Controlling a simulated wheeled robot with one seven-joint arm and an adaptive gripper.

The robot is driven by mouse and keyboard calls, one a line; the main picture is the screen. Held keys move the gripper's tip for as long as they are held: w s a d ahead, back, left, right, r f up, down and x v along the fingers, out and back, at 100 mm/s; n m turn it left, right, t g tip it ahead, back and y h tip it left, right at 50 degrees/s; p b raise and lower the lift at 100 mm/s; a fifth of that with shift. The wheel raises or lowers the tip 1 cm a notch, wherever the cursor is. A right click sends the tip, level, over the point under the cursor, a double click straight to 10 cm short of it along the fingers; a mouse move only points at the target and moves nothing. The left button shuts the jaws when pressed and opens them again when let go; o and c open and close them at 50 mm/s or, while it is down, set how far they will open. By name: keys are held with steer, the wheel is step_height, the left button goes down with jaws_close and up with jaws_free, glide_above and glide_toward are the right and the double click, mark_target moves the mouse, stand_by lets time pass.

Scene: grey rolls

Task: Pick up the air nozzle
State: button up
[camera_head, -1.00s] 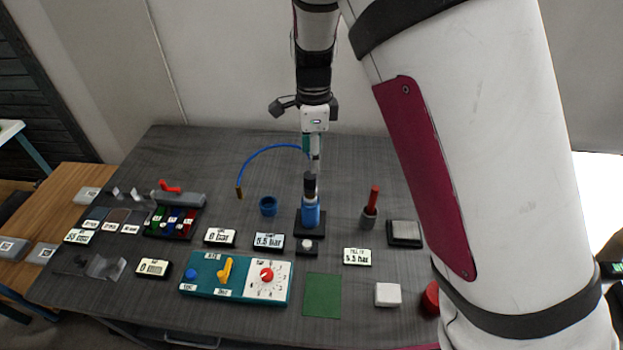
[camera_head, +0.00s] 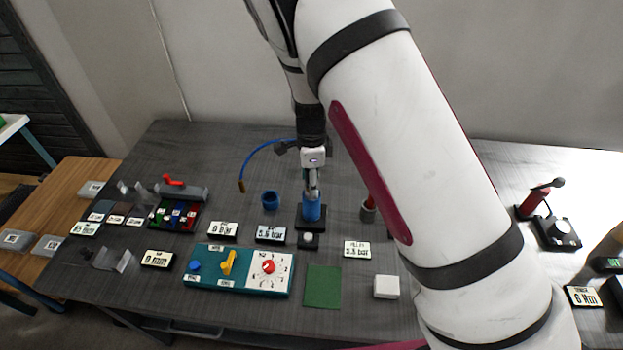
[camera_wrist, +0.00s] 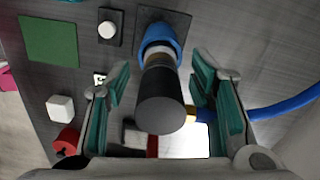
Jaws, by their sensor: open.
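An upright piece with a black cylindrical top (camera_wrist: 160,100) stands in a blue holder (camera_head: 312,208) on a black base (camera_head: 311,223). It looks like the air nozzle, but I cannot be sure. My gripper (camera_head: 311,188) is above the holder, pointing down. In the wrist view, its teal-padded fingers (camera_wrist: 160,76) are open, one on each side of the black top, with gaps visible. The head view largely hides the top behind the gripper. A blue hose (camera_head: 262,152) with a brass end curves behind, to the left.
A blue cup (camera_head: 270,200) stands left of the holder, and a red-handled tool (camera_head: 369,205) stands to the right, partly behind my arm. A teal control panel (camera_head: 236,270), a green mat (camera_head: 322,286) and a white block (camera_head: 386,286) lie in front.

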jaws_close()
stand_by(0.3)
steer(key=shift+r, duration=0.5)
steer(key=r, duration=0.2)
steer(key=shift+s+r+b, duration=0.3)
steer(key=shift+r+b, duration=0.05)
steer(key=s+d+r, duration=0.1)
steer(key=s, duration=1.4)
steer(key=shift+s+r+p, duration=0.15)
steer(key=shift+s+p, duration=0.05)
steer(key=shift+p, duration=0.25)
